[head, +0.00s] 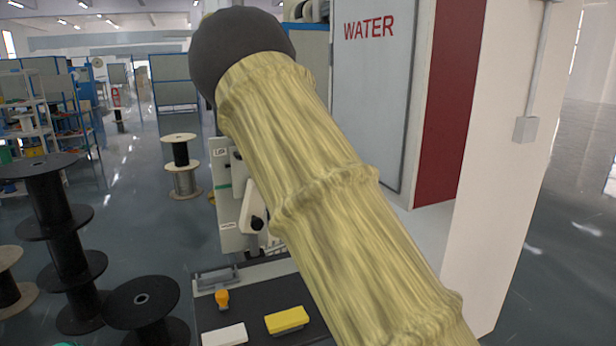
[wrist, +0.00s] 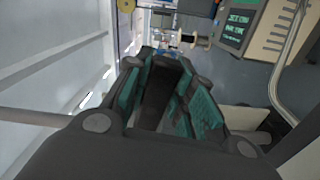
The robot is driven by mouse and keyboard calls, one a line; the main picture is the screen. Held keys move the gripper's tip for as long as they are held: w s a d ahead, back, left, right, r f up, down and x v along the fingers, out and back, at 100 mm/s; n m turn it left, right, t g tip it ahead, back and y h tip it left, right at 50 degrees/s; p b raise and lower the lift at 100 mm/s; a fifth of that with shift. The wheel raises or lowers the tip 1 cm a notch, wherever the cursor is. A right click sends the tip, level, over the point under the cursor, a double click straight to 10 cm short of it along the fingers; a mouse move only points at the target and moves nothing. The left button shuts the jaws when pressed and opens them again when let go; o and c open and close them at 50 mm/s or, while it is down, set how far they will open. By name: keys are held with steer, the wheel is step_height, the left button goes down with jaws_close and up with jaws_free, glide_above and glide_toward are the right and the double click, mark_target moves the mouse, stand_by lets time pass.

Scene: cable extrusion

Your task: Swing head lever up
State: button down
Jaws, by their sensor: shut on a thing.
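In the head view, a pale machine panel carries a small UP label (head: 220,153) and a lower label (head: 228,226). Between them is a white lever-like part with a dark round pivot (head: 256,222). Its right side is hidden by my arm, so I cannot see how far the lever reaches. My gripper is hidden in the head view. In the wrist view, its teal-padded fingers (wrist: 172,95) are close together around a dark bar (wrist: 155,97). This may be the lever's grip, but I cannot tell surely.
A dark bench top holds a yellow block (head: 287,320), a white block (head: 224,335) and an orange knob (head: 222,299). Black spools (head: 147,305) stand at left. A WATER cabinet (head: 372,90) stands behind. The wrist view shows a screen (wrist: 240,28) and a curved rail (wrist: 291,40) at right.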

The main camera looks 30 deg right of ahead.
steer(key=c, duration=1.2)
jaws_free()
steer(key=s+a, duration=0.1)
steer(key=s, duration=1.1)
steer(key=shift+a, duration=0.4)
